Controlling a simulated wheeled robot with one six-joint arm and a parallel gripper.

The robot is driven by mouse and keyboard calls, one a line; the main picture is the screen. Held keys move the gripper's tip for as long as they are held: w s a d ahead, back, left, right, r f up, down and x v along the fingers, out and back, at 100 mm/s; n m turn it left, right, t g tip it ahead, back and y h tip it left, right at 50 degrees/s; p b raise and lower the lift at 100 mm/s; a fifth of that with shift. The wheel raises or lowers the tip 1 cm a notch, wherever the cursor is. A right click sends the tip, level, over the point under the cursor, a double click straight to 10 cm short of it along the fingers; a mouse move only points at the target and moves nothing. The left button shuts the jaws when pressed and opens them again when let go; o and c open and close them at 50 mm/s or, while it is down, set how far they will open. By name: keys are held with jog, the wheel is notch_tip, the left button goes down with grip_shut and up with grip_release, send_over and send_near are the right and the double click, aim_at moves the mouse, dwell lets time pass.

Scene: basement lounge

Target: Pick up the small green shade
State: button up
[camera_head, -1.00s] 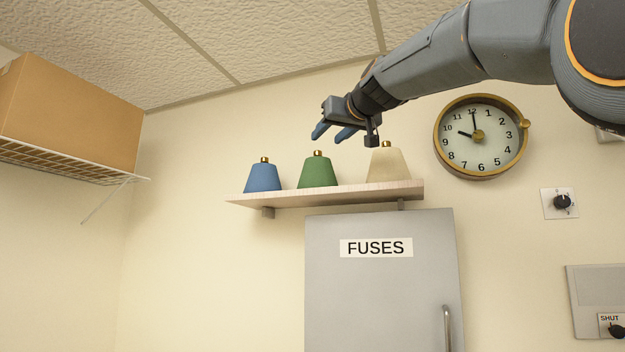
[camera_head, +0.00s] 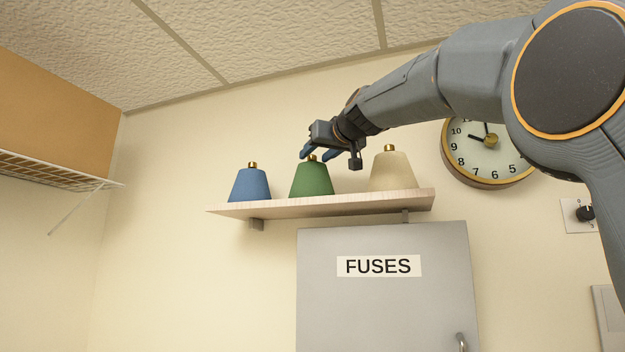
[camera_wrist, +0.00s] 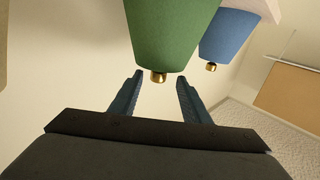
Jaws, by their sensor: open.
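The small green shade (camera_head: 312,180) stands upright on the wall shelf, between the blue and the cream shade, with a brass knob on top. In the wrist view the green shade (camera_wrist: 163,32) appears upside down, its brass knob just beyond and between my fingertips. My gripper (camera_head: 318,153) is at the height of the green shade's top in the head view, with its fingers close to the knob. In the wrist view my gripper (camera_wrist: 160,82) is open with nothing between its fingers.
The blue shade (camera_head: 250,186) stands left and the cream shade (camera_head: 392,172) right on the wooden shelf (camera_head: 330,206). Below is a grey fuse cabinet (camera_head: 385,300). A clock (camera_head: 480,165) hangs behind my arm. A wire rack (camera_head: 55,170) holds a cardboard box (camera_head: 55,105) at left.

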aim_at(314, 157)
jog(key=shift+p+x, duration=1.3)
jog(key=shift+x, duration=0.85)
jog(key=shift+d, duration=0.15)
jog(key=shift+c, duration=0.3)
grip_shut()
